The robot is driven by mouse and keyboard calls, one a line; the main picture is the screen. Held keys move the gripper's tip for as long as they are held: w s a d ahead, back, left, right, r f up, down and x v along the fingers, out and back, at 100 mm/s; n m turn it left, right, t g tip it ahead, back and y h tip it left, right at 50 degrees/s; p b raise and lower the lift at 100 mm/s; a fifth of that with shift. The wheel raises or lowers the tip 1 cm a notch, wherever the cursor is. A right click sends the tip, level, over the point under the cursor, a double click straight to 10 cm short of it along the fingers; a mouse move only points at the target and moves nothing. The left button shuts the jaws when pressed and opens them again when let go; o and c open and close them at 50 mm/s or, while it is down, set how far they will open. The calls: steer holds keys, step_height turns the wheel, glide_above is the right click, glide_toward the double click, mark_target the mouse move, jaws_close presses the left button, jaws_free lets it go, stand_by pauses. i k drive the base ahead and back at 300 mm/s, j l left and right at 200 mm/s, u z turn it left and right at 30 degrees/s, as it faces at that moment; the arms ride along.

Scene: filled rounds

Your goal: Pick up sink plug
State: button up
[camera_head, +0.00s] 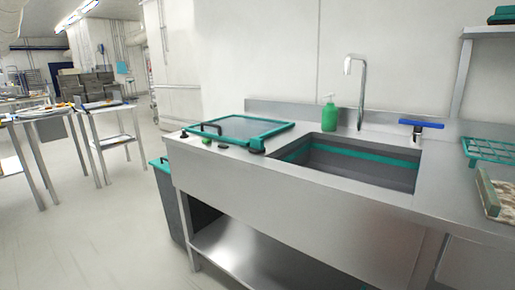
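A small dark round piece (256,146) sits on the steel counter at the left front of the sink basin, by the corner of a green-rimmed tray; it may be the sink plug, but it is too small to be sure. Another small dark piece (184,135) lies at the counter's left front edge, with small green-and-dark pieces (207,141) between them. The sink basin (350,170) is grey with a green band inside; its floor is mostly hidden. My gripper is not in view.
The green-rimmed tray (240,128) lies left of the basin. A green soap bottle (329,115), tall faucet (361,85) and blue-handled item (421,124) stand around it. A green rack (488,150) is at right. A grey bin (172,200) stands left; open floor lies beyond.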

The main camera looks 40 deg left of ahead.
mark_target(256, 144)
steer(key=i+j+u, duration=0.3)
steer(key=i+j, duration=0.3)
steer(key=j, duration=0.2)
steer(key=i+j+u, duration=0.3)
steer(key=i+j, duration=0.3)
steer(key=i, duration=0.1)
